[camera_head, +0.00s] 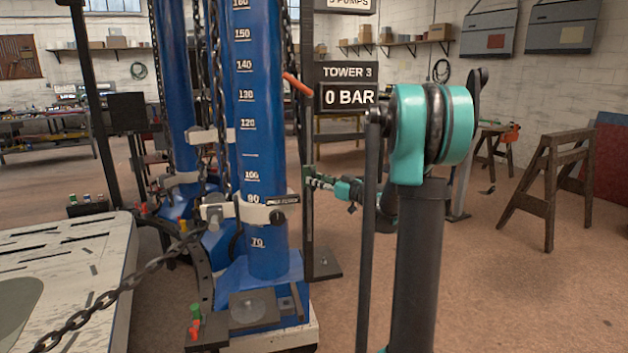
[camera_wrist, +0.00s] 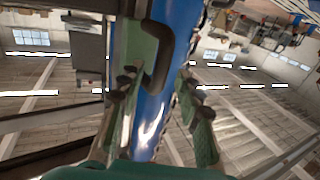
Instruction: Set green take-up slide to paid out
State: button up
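In the wrist view a green block (camera_wrist: 138,46), which looks like the take-up slide, sits on a dark upright rail beside the blue tower. It carries a dark bow-shaped handle (camera_wrist: 168,42). My gripper (camera_wrist: 157,80) is open, with one finger on each side of the handle's near end. I cannot tell whether a finger touches it. In the head view my gripper (camera_head: 314,181) is at the dark post (camera_head: 307,130) right of the blue tower (camera_head: 265,160). The slide is too small or hidden there to make out clearly.
A display (camera_head: 347,97) reads "TOWER 3, 0 BAR". An orange lever (camera_head: 297,84) juts from the tower above my gripper.

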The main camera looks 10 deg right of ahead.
jog(key=shift+x, duration=1.05)
grip_shut()
